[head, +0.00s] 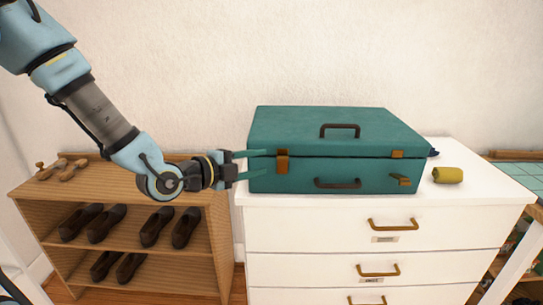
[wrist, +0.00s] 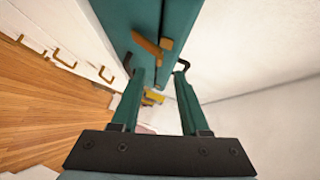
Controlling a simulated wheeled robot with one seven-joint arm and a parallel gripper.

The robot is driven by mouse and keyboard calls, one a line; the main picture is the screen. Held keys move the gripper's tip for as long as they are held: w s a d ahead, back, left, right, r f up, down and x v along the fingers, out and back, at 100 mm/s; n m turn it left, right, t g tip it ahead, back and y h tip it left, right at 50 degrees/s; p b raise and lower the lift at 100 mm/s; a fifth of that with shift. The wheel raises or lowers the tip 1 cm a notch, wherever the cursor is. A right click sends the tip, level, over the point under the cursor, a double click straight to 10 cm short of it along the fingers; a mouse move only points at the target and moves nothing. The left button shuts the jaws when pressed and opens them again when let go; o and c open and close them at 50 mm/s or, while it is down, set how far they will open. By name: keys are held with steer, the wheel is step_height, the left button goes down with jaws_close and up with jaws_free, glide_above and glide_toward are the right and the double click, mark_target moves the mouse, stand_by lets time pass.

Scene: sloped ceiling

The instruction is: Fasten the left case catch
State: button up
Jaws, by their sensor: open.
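The teal case (head: 330,140) lies on the white dresser with its lid down. The left catch (head: 282,163), orange-brown, is at the seam near the front left corner; in the wrist view its lever (wrist: 148,46) looks angled out from the case. I cannot tell whether it is hooked. The right catch (head: 401,181) sticks out below its small brass plate (head: 397,154). My gripper (head: 264,164) comes from the left, its two teal fingers apart and empty, tips close to the left catch. In the wrist view the gripper (wrist: 163,72) has the lever just beyond its tips.
Two dark handles (head: 340,130) are on the case lid and front. A yellow cylinder (head: 448,175) lies right of the case on the white dresser (head: 330,215). A wooden shoe shelf (head: 130,185) stands below my arm. The wall is close behind.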

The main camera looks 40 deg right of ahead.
mark_target(279, 159)
steer(key=p+x, duration=0.2)
steer(key=x, duration=0.4)
steer(key=shift+s+d+f, duration=0.1)
steer(key=shift+d, duration=0.15)
steer(key=shift+c, duration=0.4)
jaws_close()
stand_by(0.8)
